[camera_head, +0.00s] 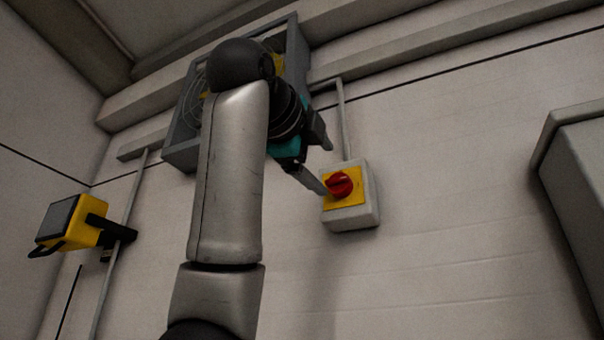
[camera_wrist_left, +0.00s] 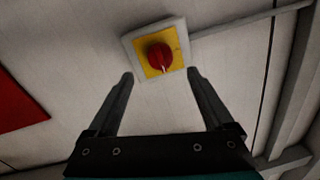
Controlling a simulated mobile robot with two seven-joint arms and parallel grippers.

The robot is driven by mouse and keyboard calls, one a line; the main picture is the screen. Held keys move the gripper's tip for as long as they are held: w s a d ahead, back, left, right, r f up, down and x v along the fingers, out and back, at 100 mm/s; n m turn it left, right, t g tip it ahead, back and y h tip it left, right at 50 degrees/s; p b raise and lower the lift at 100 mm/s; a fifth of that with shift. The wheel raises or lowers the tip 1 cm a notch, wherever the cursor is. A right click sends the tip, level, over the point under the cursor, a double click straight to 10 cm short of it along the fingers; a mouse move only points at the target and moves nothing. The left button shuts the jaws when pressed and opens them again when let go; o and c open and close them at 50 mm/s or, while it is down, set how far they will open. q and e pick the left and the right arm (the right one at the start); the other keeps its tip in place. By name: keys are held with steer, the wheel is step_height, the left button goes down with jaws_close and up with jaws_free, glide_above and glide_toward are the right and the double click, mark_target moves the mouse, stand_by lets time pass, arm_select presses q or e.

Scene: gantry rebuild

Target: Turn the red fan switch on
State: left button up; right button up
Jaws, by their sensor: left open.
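The red fan switch (camera_head: 339,184) is a round red knob on a yellow plate, set on a grey box (camera_head: 354,217) on the wall. In the left wrist view the red knob (camera_wrist_left: 159,57) sits ahead of the fingertips, roughly midway between them. My left gripper (camera_head: 325,168) is at the left of the switch box in the head view, with one finger reaching close to the knob. In the left wrist view my left gripper (camera_wrist_left: 159,76) is open with nothing between its fingers. I cannot tell whether a finger touches the box. My right gripper is not in view.
A fan in a grey frame (camera_head: 183,153) is on the wall behind my left arm. A conduit (camera_head: 347,120) runs up from the switch box. A yellow device (camera_head: 66,222) is at the left. A grey cabinet (camera_head: 580,170) stands at the right. A red panel (camera_wrist_left: 18,101) shows in the wrist view.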

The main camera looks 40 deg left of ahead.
arm_select(q)
steer(key=b+v, duration=0.1)
steer(key=v, duration=0.6)
steer(key=shift+s+b, duration=0.35)
steer(key=shift+b, duration=0.05)
